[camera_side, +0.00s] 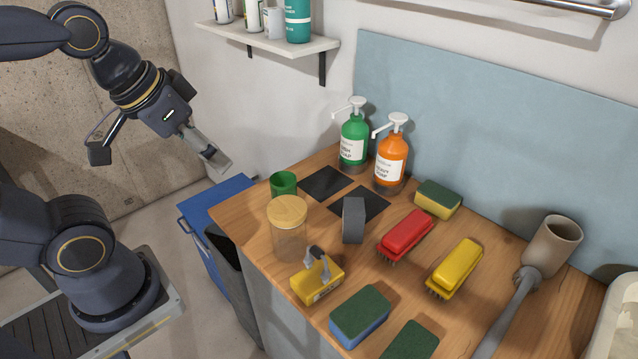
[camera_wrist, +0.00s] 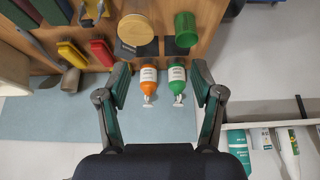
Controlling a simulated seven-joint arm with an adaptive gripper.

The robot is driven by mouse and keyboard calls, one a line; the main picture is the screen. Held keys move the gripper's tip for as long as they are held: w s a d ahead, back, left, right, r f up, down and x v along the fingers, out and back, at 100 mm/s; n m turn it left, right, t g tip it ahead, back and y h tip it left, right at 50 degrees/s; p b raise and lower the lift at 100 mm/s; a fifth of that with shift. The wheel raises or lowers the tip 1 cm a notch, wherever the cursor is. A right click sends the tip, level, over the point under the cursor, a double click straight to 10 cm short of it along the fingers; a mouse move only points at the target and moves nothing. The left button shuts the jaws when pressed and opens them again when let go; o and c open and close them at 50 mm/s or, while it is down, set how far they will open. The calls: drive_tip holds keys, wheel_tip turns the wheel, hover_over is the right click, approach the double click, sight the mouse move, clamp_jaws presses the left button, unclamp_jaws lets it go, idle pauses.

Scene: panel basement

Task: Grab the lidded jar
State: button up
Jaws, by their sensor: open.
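The lidded jar (camera_side: 289,236) is clear with a round wooden lid and stands upright near the front left edge of the wooden counter. In the wrist view its lid (camera_wrist: 135,30) shows from above at the top middle. My gripper (camera_side: 219,162) is raised in the air to the left of the counter, well apart from the jar. In the wrist view my gripper (camera_wrist: 162,82) is open, its two fingers wide apart with nothing held between them.
A green cup (camera_side: 284,184) stands just behind the jar, and a dark grey block (camera_side: 354,220) is to its right. A yellow box with a grey handle (camera_side: 318,281) sits in front. Green (camera_side: 354,141) and orange (camera_side: 391,161) pump bottles stand at the back. A shelf (camera_side: 268,37) hangs above.

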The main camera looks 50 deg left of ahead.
drive_tip(key=shift+o, duration=0.2)
drive_tip(key=o, duration=0.6)
drive_tip(key=w+d+r+n+g, duration=0.1)
drive_tip(key=w+r+n+g, duration=0.2)
drive_tip(key=w+r+n, duration=0.1)
drive_tip(key=g, duration=0.3)
hover_over(286, 208)
wheel_tip(286, 208, down, 4)
wheel_tip(286, 208, down, 11)
drive_tip(key=shift+a+r, duration=0.1)
drive_tip(key=shift+f, duration=2.85)
